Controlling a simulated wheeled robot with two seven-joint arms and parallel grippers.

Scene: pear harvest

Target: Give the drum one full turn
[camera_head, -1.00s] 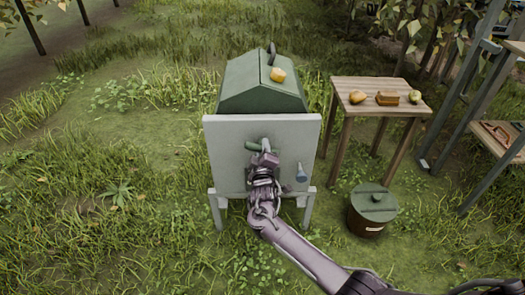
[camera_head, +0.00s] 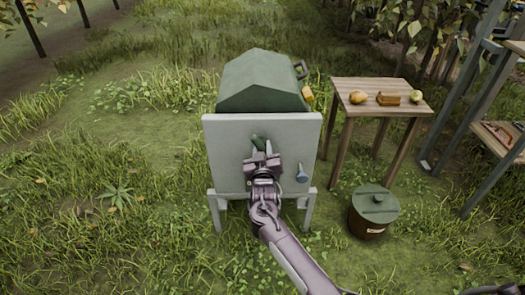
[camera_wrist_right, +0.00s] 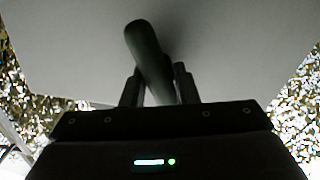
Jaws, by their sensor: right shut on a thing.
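The green, many-sided drum (camera_head: 262,82) sits behind a pale grey panel (camera_head: 225,150) on a legged stand. A dark handle (camera_head: 301,70) and a yellow-orange piece (camera_head: 308,93) are on its right side. A green crank grip (camera_head: 258,142) sticks out in front of the panel. My right gripper (camera_head: 262,160) is shut on this grip. In the right wrist view, the grip (camera_wrist_right: 148,55) stands between the two fingers, tilted, its far end toward the upper left. The gripper hides the grip's lower part and the crank's middle.
A blue-grey knob (camera_head: 302,173) is on the panel, right of my gripper. A wooden table (camera_head: 372,88) with several small items stands at right. A lidded brown bucket (camera_head: 368,226) stands on the grass. A ladder-like frame (camera_head: 462,110) is at far right. Grass at left is open.

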